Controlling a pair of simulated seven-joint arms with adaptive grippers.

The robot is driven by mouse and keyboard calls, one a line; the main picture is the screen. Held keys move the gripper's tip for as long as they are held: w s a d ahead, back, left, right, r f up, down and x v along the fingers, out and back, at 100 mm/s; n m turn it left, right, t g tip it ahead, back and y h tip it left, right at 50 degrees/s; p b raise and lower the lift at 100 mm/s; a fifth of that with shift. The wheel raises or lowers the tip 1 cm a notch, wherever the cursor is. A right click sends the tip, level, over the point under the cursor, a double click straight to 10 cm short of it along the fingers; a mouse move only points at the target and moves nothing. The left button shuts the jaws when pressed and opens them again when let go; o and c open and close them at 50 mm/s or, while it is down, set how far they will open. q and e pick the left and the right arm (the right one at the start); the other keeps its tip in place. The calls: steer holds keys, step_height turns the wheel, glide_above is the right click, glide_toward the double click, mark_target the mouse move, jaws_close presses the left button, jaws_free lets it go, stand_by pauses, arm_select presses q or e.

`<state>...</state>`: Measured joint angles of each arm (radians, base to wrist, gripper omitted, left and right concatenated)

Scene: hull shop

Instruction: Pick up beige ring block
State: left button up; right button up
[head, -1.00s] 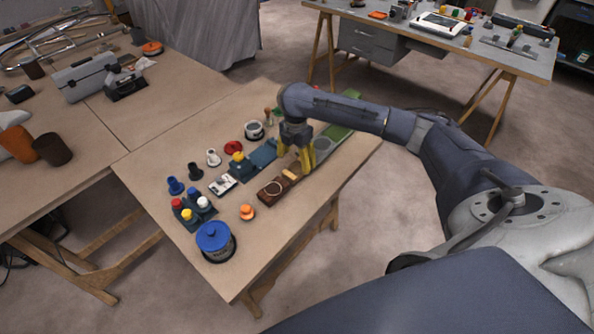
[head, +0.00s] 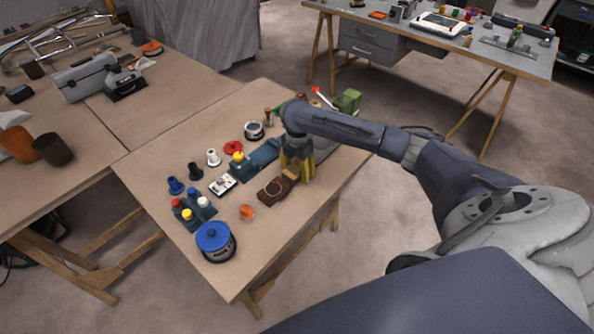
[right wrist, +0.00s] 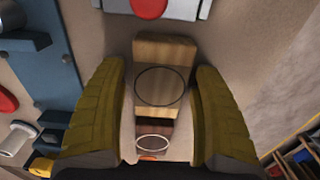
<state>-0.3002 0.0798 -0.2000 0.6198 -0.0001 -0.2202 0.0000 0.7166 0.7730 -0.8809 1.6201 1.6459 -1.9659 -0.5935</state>
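The beige ring block (right wrist: 165,84) is a light wooden block with a thin dark ring on its top. In the right wrist view it lies between the two yellow-olive fingers of my right gripper (right wrist: 168,108). The gripper is open, with a gap visible on both sides of the block. In the head view the right gripper (head: 297,172) is low over the table and partly hides the block. A dark brown block with a pale ring (head: 272,190) lies just beside it; it also shows in the right wrist view (right wrist: 153,137). My left gripper is not in view.
The table's front edge lies close to the gripper and is mostly clear.

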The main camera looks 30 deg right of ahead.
steer(key=c, duration=1)
steer(key=shift+r, duration=0.1)
steer(key=shift+c, duration=0.2)
